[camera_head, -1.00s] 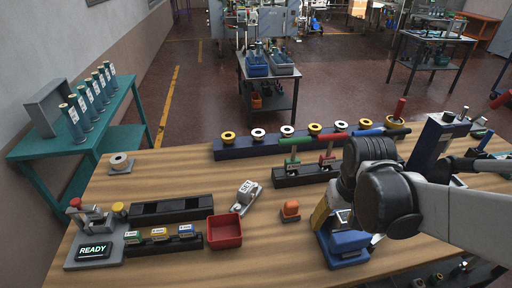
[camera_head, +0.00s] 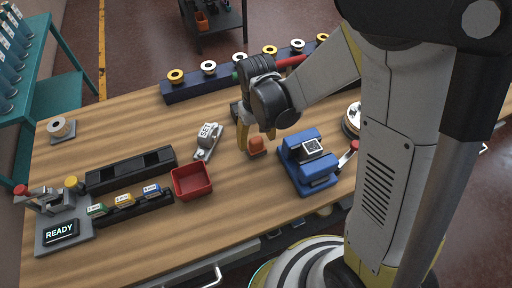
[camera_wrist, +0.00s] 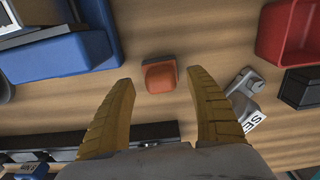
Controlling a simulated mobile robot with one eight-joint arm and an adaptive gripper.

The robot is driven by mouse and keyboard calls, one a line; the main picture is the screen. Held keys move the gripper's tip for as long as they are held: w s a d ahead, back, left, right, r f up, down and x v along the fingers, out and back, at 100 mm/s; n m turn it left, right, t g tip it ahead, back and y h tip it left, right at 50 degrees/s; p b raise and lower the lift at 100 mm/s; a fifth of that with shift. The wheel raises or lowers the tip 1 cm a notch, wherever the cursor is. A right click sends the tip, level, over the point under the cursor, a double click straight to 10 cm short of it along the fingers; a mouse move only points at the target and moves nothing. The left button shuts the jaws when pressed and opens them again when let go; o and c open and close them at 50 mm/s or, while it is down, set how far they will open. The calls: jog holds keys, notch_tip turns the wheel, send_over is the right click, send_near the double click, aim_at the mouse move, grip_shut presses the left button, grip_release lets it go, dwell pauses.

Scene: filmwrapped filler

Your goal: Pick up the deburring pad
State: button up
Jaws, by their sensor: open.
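The deburring pad looks to be the small orange block (camera_head: 256,146) on the wooden table, between the red tray and the blue fixture. In the wrist view the orange block (camera_wrist: 160,76) lies just beyond my fingertips, roughly centred between them. My gripper (camera_head: 256,137) points down above the block, with its yellow fingers spread around its near side. In the wrist view my gripper (camera_wrist: 159,80) is open and empty. A small gap shows between fingers and block; the exact height is hard to tell.
A blue fixture (camera_head: 318,174) stands close to the right of the block. A red tray (camera_head: 192,183) and a grey "SET" device (camera_head: 208,140) are to the left. Black racks (camera_head: 130,170) lie further left. A dark rail with spools (camera_head: 190,89) runs along the back. Bare wood lies in front.

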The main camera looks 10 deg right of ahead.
aim_at(256, 140)
notch_tip(256, 140, down, 3)
jog(key=shift+w+f+b, duration=0.1)
jog(key=shift+f+b, duration=0.05)
jog(key=shift+b, duration=0.25)
jog(key=c, duration=1.3)
jog(key=shift+r, duration=0.4)
jog(key=shift+c, duration=0.6)
notch_tip(256, 140, up, 9)
jog(key=p, duration=0.3)
jog(key=shift+r, duration=0.2)
